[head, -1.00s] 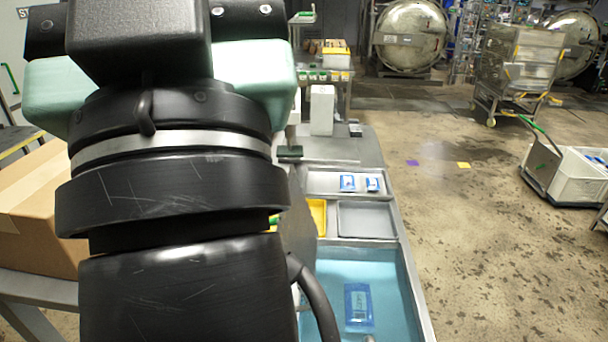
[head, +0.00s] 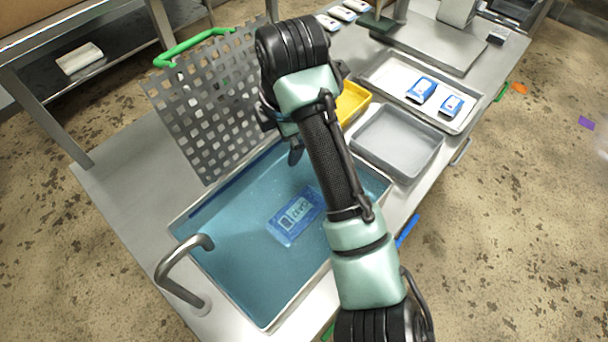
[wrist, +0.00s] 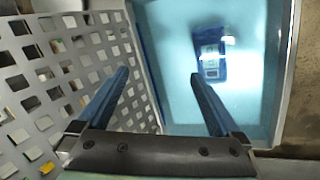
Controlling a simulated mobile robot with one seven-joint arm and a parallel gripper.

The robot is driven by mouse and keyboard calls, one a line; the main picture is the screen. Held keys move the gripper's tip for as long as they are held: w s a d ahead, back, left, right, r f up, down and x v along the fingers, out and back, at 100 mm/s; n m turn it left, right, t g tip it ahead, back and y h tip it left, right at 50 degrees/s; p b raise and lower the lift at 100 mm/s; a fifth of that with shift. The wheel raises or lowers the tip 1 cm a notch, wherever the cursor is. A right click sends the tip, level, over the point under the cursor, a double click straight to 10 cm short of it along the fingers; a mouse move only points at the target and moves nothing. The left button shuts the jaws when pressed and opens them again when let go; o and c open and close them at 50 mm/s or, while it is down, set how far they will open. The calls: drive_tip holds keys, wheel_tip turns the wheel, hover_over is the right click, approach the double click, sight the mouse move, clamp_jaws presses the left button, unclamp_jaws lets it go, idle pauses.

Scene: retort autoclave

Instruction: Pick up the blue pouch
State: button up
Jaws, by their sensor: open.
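The blue pouch (head: 297,216) with a white label lies in the blue water basin (head: 238,285). It also shows in the wrist view (wrist: 211,55), beyond the right finger and right of centre. My gripper (wrist: 160,95) is open and empty, its two dark blue fingers wide apart. In the head view my gripper (head: 295,152) is mostly hidden behind my own arm, with one fingertip showing over the far edge of the basin. It is apart from the pouch. I cannot tell whether the pouch is under the water or on its surface.
A perforated metal panel (head: 215,100) with a green handle stands along the basin's far left edge. A curved faucet (head: 178,262) rises at the front left. A yellow tray (head: 352,101), an empty grey tray (head: 397,141) and a tray with two blue-white pouches (head: 386,83) lie beyond.

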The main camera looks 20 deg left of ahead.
drive_tip(key=s+d+f+n+g+h, duration=0.3)
drive_tip(key=s+d+f+n, duration=0.1)
drive_tip(key=f, duration=0.2)
hover_over(297, 211)
wheel_tip(297, 211, down, 6)
drive_tip(key=shift+b, duration=0.35)
drive_tip(key=shift+f+p, duration=0.45)
drive_tip(key=shift+f, duration=2.4)
drive_tip(key=shift+r, duration=0.1)
drive_tip(key=c, duration=1.4)
